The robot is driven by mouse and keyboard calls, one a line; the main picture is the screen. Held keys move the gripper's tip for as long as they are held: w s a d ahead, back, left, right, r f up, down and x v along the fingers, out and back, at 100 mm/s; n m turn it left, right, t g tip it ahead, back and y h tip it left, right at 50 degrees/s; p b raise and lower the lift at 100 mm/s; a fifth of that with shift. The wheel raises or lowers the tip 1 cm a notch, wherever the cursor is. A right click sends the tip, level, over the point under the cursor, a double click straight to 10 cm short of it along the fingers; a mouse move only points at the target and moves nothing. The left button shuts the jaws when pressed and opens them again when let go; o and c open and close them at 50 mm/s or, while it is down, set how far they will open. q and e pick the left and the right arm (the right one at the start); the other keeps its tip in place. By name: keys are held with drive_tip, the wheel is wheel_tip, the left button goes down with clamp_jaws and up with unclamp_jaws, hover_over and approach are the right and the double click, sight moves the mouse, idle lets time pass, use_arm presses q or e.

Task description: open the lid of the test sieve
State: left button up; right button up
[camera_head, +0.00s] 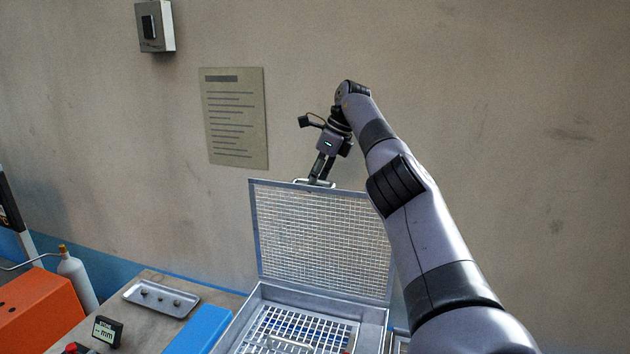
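The test sieve (240,322) is a metal box on the bench at the lower middle, with a perforated grid inside. Its mesh lid (322,240) stands raised, close to upright, along the box's back edge. A small handle (314,183) sits on the lid's top edge. My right gripper (317,180) is at this handle, pointing down, with its fingers around or against it. The fingertips are small and partly merged with the handle, so I cannot tell how tightly they close. My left gripper is out of the picture.
A metal tray with small lumps (133,294), a blue block (203,330), a small gauge (107,331), a white bottle (76,278) and an orange box (38,308) stand left of the sieve. The wall (500,150) is behind the lid.

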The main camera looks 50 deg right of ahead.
drive_tip(key=shift+s+a+r, duration=0.2)
drive_tip(key=shift+r, duration=0.1)
drive_tip(key=shift+d+r, duration=0.25)
drive_tip(key=shift+r, duration=0.3)
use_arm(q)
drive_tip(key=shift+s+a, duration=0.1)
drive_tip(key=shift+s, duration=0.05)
use_arm(e)
drive_tip(key=s+d+r, duration=0.1)
drive_tip(key=s+d, duration=0.5)
drive_tip(key=s, duration=0.5)
drive_tip(key=shift+d+r, duration=0.2)
drive_tip(key=shift+d, duration=0.1)
drive_tip(key=shift+d, duration=0.1)
